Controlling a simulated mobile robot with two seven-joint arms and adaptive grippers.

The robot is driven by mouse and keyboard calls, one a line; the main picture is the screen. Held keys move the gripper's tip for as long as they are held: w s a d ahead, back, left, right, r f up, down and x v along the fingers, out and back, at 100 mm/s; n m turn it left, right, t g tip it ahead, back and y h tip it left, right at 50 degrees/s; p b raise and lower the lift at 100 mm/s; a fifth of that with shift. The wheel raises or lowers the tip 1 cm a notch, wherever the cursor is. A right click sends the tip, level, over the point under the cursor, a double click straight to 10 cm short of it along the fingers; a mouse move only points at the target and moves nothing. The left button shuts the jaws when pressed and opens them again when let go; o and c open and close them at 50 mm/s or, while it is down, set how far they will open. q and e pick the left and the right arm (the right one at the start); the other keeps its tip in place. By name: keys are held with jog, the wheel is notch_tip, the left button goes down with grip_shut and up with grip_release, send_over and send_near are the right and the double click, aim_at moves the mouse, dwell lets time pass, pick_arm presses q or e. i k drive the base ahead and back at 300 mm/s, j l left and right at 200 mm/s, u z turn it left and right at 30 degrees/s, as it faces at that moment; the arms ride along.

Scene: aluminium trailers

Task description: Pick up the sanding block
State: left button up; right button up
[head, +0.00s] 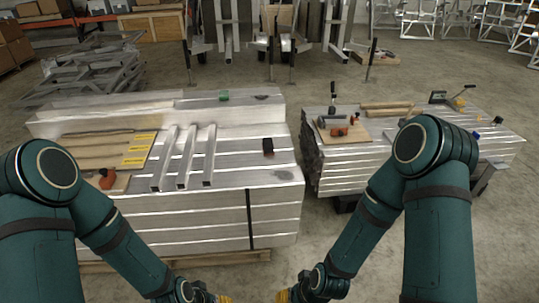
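A small dark block (268,147), possibly the sanding block, rests near the right end of the left aluminium stack (235,178). A small green block (224,96) sits farther back on the raised part of that stack. I cannot tell for sure which is the sanding block. My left gripper (224,299) and my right gripper (283,297) barely show at the bottom edge, close together in front of the stack and apart from both blocks. Their fingers are mostly cut off, so their opening is hidden.
Several metal bars (186,157) lie left of the dark block. An orange tool (107,179) sits on a board farther left. A second stack (350,170) with tools stands right, across a narrow floor gap. Clamps stand behind. The floor in front is clear.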

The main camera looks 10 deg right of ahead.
aim_at(268, 147)
jog(key=k+u, duration=0.15)
jog(key=u, duration=0.3)
jog(key=k+j+u, duration=0.1)
jog(key=u, duration=0.35)
jog(key=l+u, duration=0.1)
jog(key=u, duration=0.25)
jog(key=l+u, duration=0.15)
jog(key=u, duration=0.25)
jog(key=l+u, duration=0.1)
jog(key=u, duration=0.25)
jog(key=l, duration=3.85)
jog(key=k, duration=0.1)
